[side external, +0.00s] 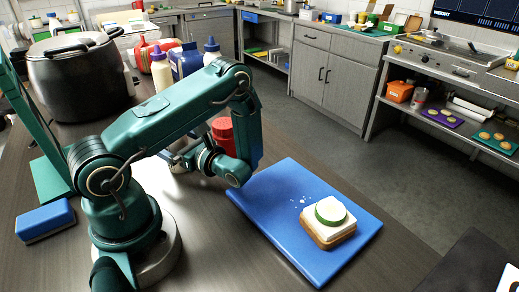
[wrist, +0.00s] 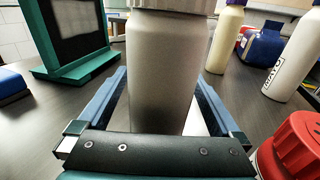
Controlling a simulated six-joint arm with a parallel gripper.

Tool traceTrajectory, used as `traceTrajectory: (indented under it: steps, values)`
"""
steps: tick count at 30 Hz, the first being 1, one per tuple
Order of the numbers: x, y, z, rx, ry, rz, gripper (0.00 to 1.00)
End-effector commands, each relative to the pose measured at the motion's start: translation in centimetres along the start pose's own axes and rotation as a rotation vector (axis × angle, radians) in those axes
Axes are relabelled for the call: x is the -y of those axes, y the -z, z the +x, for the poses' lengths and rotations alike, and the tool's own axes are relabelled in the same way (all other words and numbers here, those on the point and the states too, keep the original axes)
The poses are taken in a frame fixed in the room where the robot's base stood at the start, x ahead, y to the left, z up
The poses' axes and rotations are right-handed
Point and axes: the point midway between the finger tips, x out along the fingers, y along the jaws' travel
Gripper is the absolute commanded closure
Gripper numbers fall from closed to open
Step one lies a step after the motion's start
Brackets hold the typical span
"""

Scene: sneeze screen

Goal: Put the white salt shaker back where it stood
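The white salt shaker (wrist: 163,75) fills the middle of the wrist view, a plain pale grey-white cylinder. It stands upright between the two fingers of my gripper (wrist: 161,100). The fingers lie along its left and right sides and appear to press on it. The top of the shaker is cut off by the frame, and its base is hidden behind the gripper body. In the side external view my arm hides the shaker and most of the gripper. I cannot tell whether the base touches the counter.
A red-lidded container (side external: 222,130) is close beside my gripper; its lid also shows in the wrist view (wrist: 292,145). Bottles (side external: 161,70) stand behind, with a large pot (side external: 80,75) at left. A blue board (side external: 275,195) holds a sandwich (side external: 328,222). A green-framed screen (wrist: 75,35) and blue sponge (side external: 45,220) are nearby.

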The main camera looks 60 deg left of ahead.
Motion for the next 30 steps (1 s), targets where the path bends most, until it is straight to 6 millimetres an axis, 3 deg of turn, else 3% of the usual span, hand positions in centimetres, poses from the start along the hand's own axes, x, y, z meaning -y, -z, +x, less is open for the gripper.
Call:
traceTrajectory:
  steps: [10,24,30]
  values:
    - [0.1,-0.2,-0.7,0.000,0.002,-0.001,0.00]
    - [0.1,-0.1,-9.6,-0.001,0.005,-0.001,0.00]
    - [0.0,-0.2,-11.7,0.000,0.001,-0.001,0.00]
